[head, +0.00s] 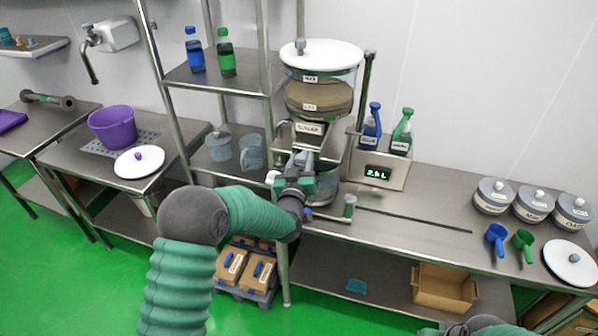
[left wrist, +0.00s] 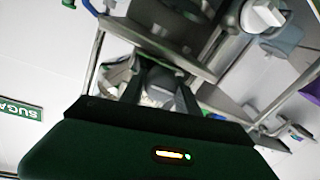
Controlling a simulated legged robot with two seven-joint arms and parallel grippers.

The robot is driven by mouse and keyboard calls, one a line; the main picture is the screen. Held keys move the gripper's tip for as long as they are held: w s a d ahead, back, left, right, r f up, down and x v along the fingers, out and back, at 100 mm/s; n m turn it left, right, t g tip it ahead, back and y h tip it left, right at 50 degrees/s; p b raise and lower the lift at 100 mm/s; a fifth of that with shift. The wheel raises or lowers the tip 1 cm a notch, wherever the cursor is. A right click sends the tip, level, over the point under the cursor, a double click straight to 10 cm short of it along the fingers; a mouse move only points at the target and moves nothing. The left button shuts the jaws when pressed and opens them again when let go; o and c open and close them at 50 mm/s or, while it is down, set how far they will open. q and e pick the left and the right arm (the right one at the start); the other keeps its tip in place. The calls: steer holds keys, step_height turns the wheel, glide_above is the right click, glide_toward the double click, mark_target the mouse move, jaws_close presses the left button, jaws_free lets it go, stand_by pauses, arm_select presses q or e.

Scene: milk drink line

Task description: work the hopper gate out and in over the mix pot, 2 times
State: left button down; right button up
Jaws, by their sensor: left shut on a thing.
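The hopper (head: 320,97) is a clear drum with a white lid and brown powder inside, on a metal frame at the middle of the bench. The mix pot (head: 326,192) stands below it, partly hidden by my arm. My left gripper (head: 298,166) is at the front of the hopper's outlet, shut on what looks like the hopper gate's handle. In the left wrist view its dark fingers (left wrist: 165,88) close around a grey part, and the gate itself is mostly hidden. I cannot tell how far out the gate is. My right gripper is not in view.
A scale display (head: 378,173) reading about 2.5 L and two spray bottles, blue (head: 371,128) and green (head: 402,133), are close right of the hopper. A shelf post (head: 268,100) stands close left. Lidded tins (head: 493,196) and scoops (head: 497,238) are far right. The bench (head: 430,220) between is mostly clear.

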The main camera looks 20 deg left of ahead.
arm_select(q)
steer(key=c, duration=1.2)
jaws_free()
steer(key=shift+w+r, duration=0.1)
steer(key=shift+o, duration=1.4)
steer(key=shift+a, duration=0.15)
steer(key=shift+f, duration=0.2)
steer(key=s+d+b, duration=0.2)
steer(key=s+b, duration=0.2)
steer(key=s, duration=1.2)
steer(key=shift+s+b, duration=0.3)
steer(key=shift+a, duration=0.1)
